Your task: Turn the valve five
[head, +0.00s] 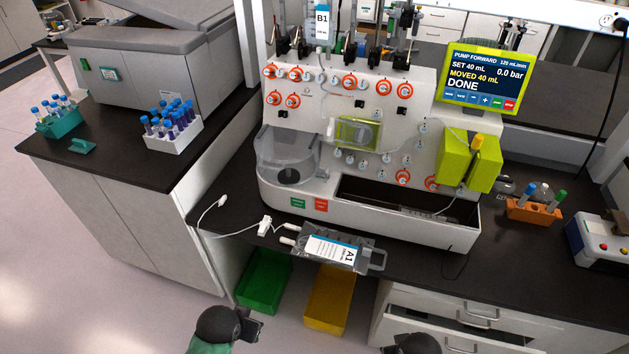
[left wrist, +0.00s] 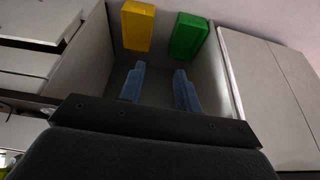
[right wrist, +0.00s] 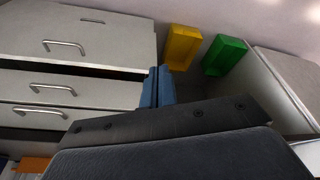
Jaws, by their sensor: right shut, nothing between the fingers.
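The cell processor (head: 330,110) stands on the black bench, with several orange-ringed round valves on its white front panel. An upper row includes a valve near the middle (head: 349,82); two more sit at the lower left (head: 283,100) and two at the lower right (head: 402,177). Their numbers are too small to read, so I cannot tell which is valve five. My left gripper (left wrist: 159,70) is open and empty, low in front of the bench. My right gripper (right wrist: 158,72) is shut and empty, also low in front; only its top shows at the head view's bottom edge.
The screen (head: 484,80) reads pump forward, moved 40 mL, done. A bag labelled A1 (head: 335,250) with tubing lies at the bench's front edge. Green (head: 264,280) and yellow (head: 330,298) bins stand below. Tube racks (head: 175,135) are left; an orange rack (head: 533,210) is right.

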